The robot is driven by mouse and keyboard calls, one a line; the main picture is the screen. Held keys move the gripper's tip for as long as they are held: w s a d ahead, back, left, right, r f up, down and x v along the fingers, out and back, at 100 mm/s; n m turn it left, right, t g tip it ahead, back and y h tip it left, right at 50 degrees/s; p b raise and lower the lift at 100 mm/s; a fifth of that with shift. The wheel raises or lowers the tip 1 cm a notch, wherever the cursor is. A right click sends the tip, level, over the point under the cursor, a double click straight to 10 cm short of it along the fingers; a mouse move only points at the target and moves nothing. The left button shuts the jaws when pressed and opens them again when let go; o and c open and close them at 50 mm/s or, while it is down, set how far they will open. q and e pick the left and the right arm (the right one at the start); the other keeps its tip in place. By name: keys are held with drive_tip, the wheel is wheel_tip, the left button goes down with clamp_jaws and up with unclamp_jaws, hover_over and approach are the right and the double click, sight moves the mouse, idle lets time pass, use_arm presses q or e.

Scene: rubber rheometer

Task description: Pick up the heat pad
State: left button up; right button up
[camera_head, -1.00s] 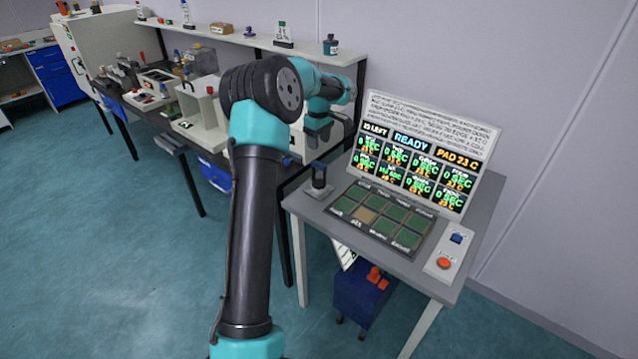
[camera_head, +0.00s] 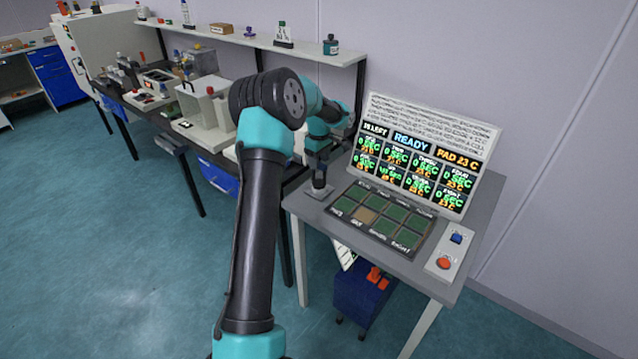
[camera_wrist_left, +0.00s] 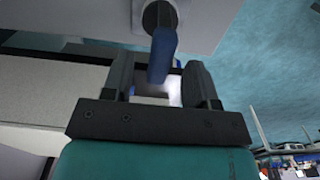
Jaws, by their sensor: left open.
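The heat pad (camera_head: 320,191) stands upright at the left corner of the grey table, with a round grey base. Its blue handle (camera_wrist_left: 163,52) shows in the left wrist view, with its end between my fingertips and nearer the left finger. My left gripper (camera_head: 320,160) is right above the pad in the head view and hides most of its upper part. In the left wrist view the left gripper (camera_wrist_left: 160,72) is open, with a gap to the right of the handle. Contact with the handle cannot be told. My right gripper is not in view.
A panel of green squares (camera_head: 382,218) lies right of the pad, with a lit display board (camera_head: 420,155) behind it. A switch box (camera_head: 450,250) sits at the table's right. A dark bench (camera_head: 185,125) with several devices stands at the left.

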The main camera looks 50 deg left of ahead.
use_arm(q)
drive_tip(key=shift+f, duration=1.25)
clamp_jaws()
drive_tip(key=shift+r, duration=0.1)
idle(0.6)
